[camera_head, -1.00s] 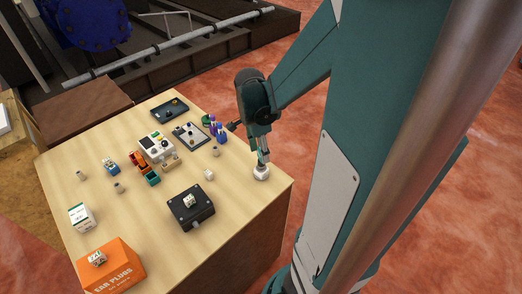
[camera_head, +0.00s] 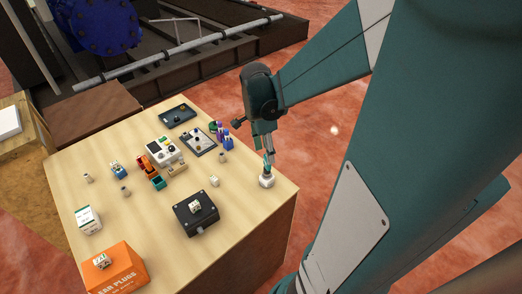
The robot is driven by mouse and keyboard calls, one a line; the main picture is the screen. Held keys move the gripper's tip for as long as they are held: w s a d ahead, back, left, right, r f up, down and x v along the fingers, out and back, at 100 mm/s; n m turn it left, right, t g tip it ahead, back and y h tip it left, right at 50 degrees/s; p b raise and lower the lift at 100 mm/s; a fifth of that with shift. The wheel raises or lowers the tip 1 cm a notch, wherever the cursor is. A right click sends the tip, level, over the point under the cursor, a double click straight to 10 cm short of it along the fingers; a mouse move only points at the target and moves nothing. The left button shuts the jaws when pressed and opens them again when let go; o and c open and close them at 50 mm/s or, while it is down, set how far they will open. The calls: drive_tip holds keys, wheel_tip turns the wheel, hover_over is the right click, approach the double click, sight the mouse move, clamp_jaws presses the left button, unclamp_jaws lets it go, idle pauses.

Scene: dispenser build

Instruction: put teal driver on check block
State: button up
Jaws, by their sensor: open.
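The teal driver (camera_head: 266,164) is a small teal upright piece near the table's right corner. It stands on a small white block (camera_head: 267,181), which looks like the check block. My gripper (camera_head: 269,154) is open just above the driver, with its fingertips near the driver's top. At this size I cannot tell whether a finger still touches it.
A black box (camera_head: 195,222) with a small white cube on it sits left of the block. A white device (camera_head: 164,150), purple and blue bottles (camera_head: 224,137), dark trays (camera_head: 178,115) and an orange ear plug box (camera_head: 116,270) share the table. The front right tabletop is clear.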

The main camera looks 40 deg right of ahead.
wheel_tip(320, 180, up, 8)
drive_tip(key=shift+w+a, duration=0.2)
drive_tip(key=shift+a, duration=0.25)
drive_tip(key=shift+a, duration=0.1)
idle(0.6)
drive_tip(key=s+a+r+n+t, duration=0.1)
drive_tip(key=a+n+t, duration=0.3)
drive_tip(key=a+n, duration=0.7)
drive_tip(key=s+a+r+n+t+y, duration=0.1)
drive_tip(key=a+r+n+t, duration=0.2)
drive_tip(key=a+n, duration=0.8)
drive_tip(key=a, duration=0.3)
drive_tip(key=shift+s+a+r+t, duration=0.25)
drive_tip(key=shift+s+r+t, duration=0.15)
